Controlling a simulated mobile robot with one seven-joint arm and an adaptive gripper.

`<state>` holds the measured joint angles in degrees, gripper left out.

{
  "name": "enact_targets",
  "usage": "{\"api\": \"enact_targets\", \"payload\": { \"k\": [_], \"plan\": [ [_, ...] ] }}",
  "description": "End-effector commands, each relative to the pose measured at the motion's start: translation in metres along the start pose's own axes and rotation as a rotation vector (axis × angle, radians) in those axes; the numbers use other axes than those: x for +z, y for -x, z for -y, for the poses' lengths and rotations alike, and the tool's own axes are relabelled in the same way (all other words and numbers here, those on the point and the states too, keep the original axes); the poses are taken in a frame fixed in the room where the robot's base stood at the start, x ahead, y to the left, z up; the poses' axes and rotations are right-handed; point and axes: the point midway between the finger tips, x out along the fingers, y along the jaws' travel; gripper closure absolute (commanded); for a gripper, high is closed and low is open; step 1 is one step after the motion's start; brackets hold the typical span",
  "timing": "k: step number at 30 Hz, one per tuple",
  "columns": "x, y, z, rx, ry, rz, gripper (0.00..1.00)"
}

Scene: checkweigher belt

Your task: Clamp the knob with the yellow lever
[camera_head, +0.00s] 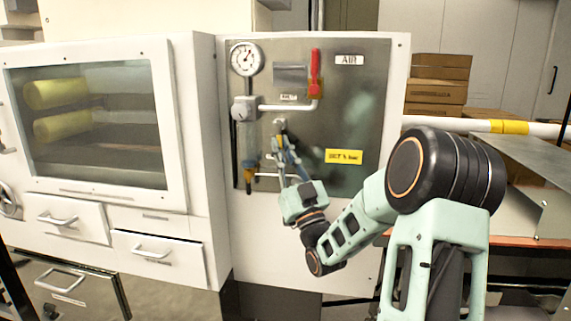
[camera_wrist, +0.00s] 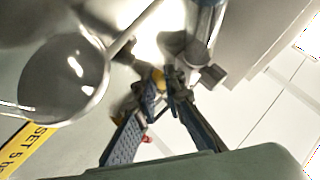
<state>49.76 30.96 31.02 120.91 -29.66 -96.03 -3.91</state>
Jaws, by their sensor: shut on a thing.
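My gripper (camera_head: 280,146) is raised in front of the grey panel, to the right of the filter bowl. In the wrist view my gripper (camera_wrist: 166,92) has its blue-grey fingers converging at the tips, shut on a small part largely hidden between and behind them. A small patch of yellow, seemingly the yellow lever (camera_wrist: 158,77), shows just beyond the fingertips. The knob itself is mostly covered by the fingers, so its outline and the lever's angle cannot be told. In the head view the fingers and wrist hide this spot.
The panel (camera_head: 350,110) carries a pressure gauge (camera_head: 246,58), a red lever (camera_head: 315,72), a grey regulator block (camera_head: 245,108) with a bowl below, and a yellow label (camera_head: 344,156). A windowed cabinet (camera_head: 178,110) stands left. A horizontal white pipe (camera_head: 460,125) runs at right.

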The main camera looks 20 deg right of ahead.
Motion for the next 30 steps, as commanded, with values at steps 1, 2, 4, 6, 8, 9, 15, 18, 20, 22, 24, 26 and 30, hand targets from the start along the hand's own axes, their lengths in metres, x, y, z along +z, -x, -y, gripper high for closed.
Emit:
{"api": "enact_targets", "payload": {
  "k": [1,2,4,6,8,9,15,18,20,22,24,26,30],
  "plan": [
    [0.0045,0.0028,0.0025,0.010,-0.014,-0.012,1.00],
    [0.0045,0.0024,0.0027,0.018,-0.021,-0.018,1.00],
    [0.0043,0.0014,0.0036,0.031,-0.035,-0.031,1.00],
    [0.0039,0.0005,0.0044,0.042,-0.046,-0.041,1.00],
    [0.0036,-0.0002,0.0049,0.048,-0.053,-0.047,1.00],
    [0.0034,-0.0006,0.0048,0.052,-0.056,-0.051,1.00],
    [0.0023,-0.0019,0.0047,0.060,-0.064,-0.057,1.00],
    [0.0021,-0.0021,0.0047,0.060,-0.064,-0.058,1.00],
    [0.0020,-0.0022,0.0047,0.060,-0.063,-0.058,1.00],
    [0.0019,-0.0023,0.0047,0.060,-0.063,-0.058,1.00],
    [0.0019,-0.0023,0.0048,0.060,-0.063,-0.058,0.88],
    [0.0019,-0.0024,0.0048,0.059,-0.063,-0.058,0.82],
    [0.0020,-0.0024,0.0047,0.059,-0.062,-0.057,0.73]
  ]
}}
